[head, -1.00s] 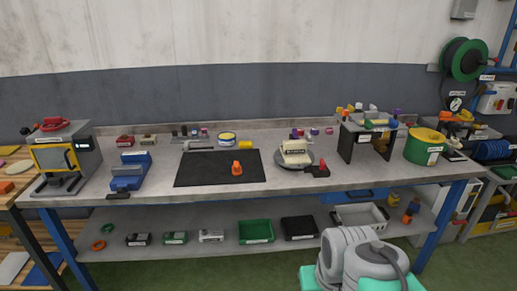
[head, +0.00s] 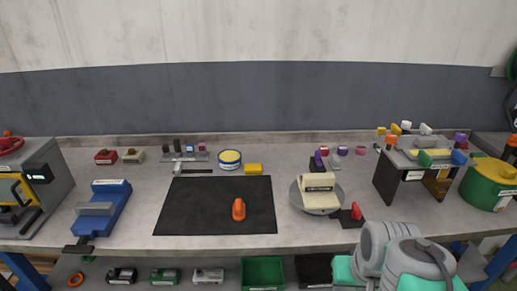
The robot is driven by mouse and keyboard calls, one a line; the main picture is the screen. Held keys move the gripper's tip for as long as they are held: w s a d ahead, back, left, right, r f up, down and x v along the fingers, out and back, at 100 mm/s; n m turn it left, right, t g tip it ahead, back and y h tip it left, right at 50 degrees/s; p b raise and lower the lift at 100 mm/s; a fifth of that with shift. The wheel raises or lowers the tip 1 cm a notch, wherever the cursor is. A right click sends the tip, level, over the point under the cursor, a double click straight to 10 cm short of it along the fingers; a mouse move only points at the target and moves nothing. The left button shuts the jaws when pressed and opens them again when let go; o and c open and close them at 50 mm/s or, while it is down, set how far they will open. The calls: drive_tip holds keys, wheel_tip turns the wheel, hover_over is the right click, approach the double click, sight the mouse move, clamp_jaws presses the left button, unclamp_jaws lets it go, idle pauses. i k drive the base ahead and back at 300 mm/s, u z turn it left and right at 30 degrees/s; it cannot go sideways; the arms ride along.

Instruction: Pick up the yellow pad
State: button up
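A small yellow block (head: 253,169), which looks like the yellow pad, lies on the grey workbench (head: 130,225) just behind the back edge of a black mat (head: 205,205). Nothing covers it. A round blue-and-white tin (head: 230,160) with a yellow top stands just left of it, a small gap apart. Grey and teal links of my arm show at the lower right, in front of the bench. My gripper itself is not in view.
An orange piece (head: 239,209) sits on the mat. A round turntable (head: 318,203) bearing a cream block stands right of it. A blue vise (head: 103,210) is at left, a black-legged stand (head: 400,180) and green drum (head: 487,186) at right. Bins sit on the lower shelf.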

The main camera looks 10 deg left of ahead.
sight(250, 168)
drive_tip(key=i, duration=1.05)
drive_tip(key=u, duration=2.05)
